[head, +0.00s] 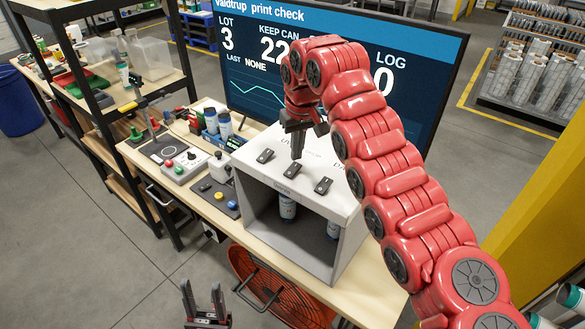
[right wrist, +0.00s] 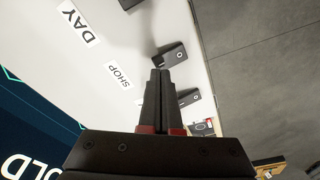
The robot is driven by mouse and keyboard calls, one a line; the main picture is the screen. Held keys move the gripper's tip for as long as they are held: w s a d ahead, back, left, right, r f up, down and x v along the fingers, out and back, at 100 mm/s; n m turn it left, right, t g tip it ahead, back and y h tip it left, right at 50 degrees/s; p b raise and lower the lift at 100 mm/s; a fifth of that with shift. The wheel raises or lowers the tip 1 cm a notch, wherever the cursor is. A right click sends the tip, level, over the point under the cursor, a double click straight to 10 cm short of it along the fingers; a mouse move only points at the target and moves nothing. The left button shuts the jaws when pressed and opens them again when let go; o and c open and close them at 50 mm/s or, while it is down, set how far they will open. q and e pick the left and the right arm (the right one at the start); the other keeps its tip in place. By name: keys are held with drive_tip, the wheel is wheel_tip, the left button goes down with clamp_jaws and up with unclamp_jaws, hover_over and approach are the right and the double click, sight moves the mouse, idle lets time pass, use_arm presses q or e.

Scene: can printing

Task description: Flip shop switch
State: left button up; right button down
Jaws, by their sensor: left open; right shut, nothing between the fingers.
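The light box (head: 260,182) stands on the bench in the head view, with three dark rocker switches on its pale top. The middle switch (head: 293,170) lines up with the SHOP label (right wrist: 118,75) in the right wrist view, where this switch (right wrist: 172,55) also shows. My right gripper (head: 297,152) points down, shut and empty, with its tips at the middle switch. In the right wrist view its fingertips (right wrist: 160,72) overlap the switch's near edge; I cannot tell whether they touch. My left gripper (head: 206,301) is open and empty, low in front of the bench.
The left switch (head: 265,156) and right switch (head: 323,185) sit close on either side. Cans (head: 287,207) stand inside the box. A large monitor (head: 250,60) stands behind. A button box (head: 185,165) and other bench items lie to the left.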

sight(296, 165)
drive_tip(key=shift+f+b, duration=0.95)
drive_tip(key=shift+f, duration=0.1)
idle(0.4)
drive_tip(key=shift+r+p, duration=1.9)
drive_tip(key=shift+r, duration=1.65)
drive_tip(key=shift+f, duration=0.1)
